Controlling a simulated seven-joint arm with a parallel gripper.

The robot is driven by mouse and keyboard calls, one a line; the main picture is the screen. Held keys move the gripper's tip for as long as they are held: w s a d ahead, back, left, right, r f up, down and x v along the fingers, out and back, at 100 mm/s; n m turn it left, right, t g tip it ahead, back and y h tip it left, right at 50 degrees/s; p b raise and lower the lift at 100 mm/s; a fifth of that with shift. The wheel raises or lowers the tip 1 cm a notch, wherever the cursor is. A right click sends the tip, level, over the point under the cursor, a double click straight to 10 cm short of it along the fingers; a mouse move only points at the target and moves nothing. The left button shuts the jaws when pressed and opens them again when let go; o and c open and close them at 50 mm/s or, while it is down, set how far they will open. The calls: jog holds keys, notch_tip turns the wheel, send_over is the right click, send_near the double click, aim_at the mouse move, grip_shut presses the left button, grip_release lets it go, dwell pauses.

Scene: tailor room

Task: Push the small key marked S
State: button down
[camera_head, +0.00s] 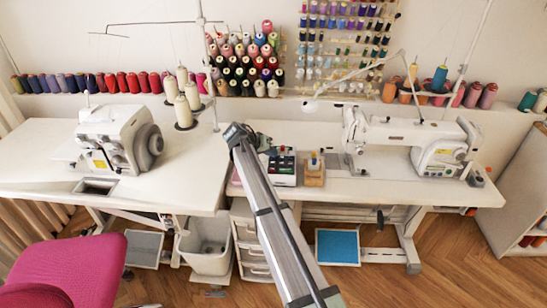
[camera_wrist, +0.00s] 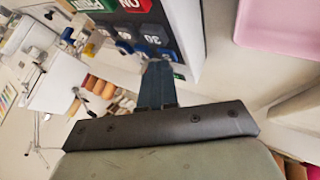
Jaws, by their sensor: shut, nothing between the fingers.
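A white device with a dark key panel (camera_head: 283,166) stands on the table at the middle. In the wrist view its panel (camera_wrist: 180,42) shows a green key, a red key marked ON, grey keys and small blue keys. I cannot make out which key bears the S. My gripper (camera_wrist: 157,64) is shut and empty, its fingers together. In the wrist view the fingertips overlap the panel's near edge beside a blue key; whether they touch is unclear. In the head view my gripper (camera_head: 262,146) is small, just left of and above the device.
A wooden block with small bottles (camera_head: 314,169) stands right of the device. A white sewing machine (camera_head: 410,140) is farther right, an overlock machine (camera_head: 120,138) at left. A pink tray (camera_wrist: 280,25) lies beside the device.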

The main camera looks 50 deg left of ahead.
aim_at(271, 158)
dwell(0.4)
jog(key=shift+r, duration=0.8)
jog(key=shift+r, duration=0.1)
jog(key=shift+r, duration=2.4)
